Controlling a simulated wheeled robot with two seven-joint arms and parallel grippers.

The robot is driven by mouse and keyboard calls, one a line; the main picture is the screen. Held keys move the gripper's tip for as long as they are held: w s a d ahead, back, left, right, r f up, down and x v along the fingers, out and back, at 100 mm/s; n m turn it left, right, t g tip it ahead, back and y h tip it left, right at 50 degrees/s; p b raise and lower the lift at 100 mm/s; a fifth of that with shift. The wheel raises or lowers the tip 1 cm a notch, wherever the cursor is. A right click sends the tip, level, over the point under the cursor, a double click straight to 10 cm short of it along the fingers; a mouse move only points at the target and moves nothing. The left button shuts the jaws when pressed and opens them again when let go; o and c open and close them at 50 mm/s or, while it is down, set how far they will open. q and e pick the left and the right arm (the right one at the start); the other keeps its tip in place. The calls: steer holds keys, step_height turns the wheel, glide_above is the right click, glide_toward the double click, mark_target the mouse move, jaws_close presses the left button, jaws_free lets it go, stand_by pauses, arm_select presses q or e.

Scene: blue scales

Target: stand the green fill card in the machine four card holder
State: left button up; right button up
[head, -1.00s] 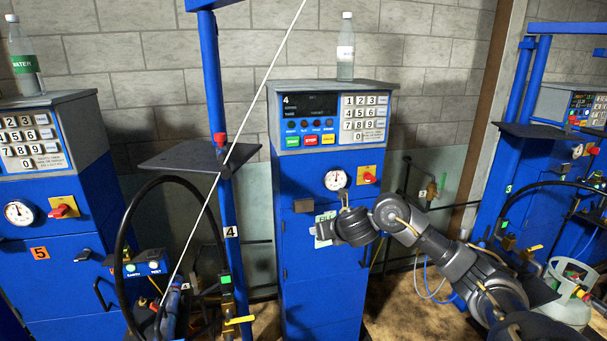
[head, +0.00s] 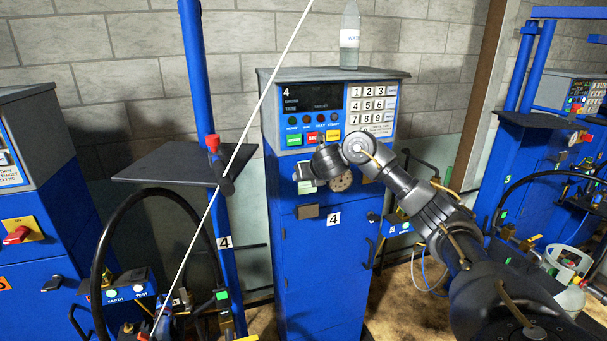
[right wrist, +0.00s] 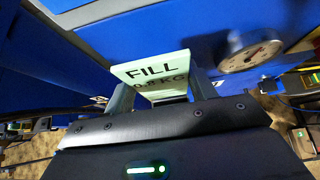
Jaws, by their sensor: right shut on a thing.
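The pale green fill card (right wrist: 152,72) is between the two fingers of my right gripper (right wrist: 163,92), its FILL lettering facing the right wrist camera. In the head view the card (head: 307,186) is small and partly hidden by my right gripper (head: 302,172). The gripper is shut on the card in front of machine four (head: 320,240). A small grey-brown holder (head: 308,211) sits on the machine's blue front, just below the card in the picture. A gap shows between card and holder; their depth apart is hard to tell. My left gripper is not in view.
The pressure gauge (head: 341,180) is close to the right of my gripper and partly covered. The keypad (head: 370,104) and buttons are above. A blue post (head: 205,100) with a dark shelf (head: 172,165) and a thin pale rod stand to the left.

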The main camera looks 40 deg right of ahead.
mark_target(308, 189)
steer(key=shift+s+a+f, duration=0.1)
steer(key=shift+s+f, duration=0.05)
steer(key=shift+f, duration=0.35)
steer(key=shift+f+b, duration=0.2)
steer(key=shift+b, duration=0.1)
steer(key=shift+f+b, duration=0.65)
steer(key=shift+f, duration=0.3)
steer(key=shift+f+b, duration=0.6)
steer(key=shift+f, duration=0.1)
steer(key=shift+f+b, duration=0.7)
steer(key=shift+f, duration=0.2)
arm_select(q)
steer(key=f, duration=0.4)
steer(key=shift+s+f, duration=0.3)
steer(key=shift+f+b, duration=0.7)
steer(key=shift+b, duration=0.05)
arm_select(e)
steer(key=shift+f, duration=0.95)
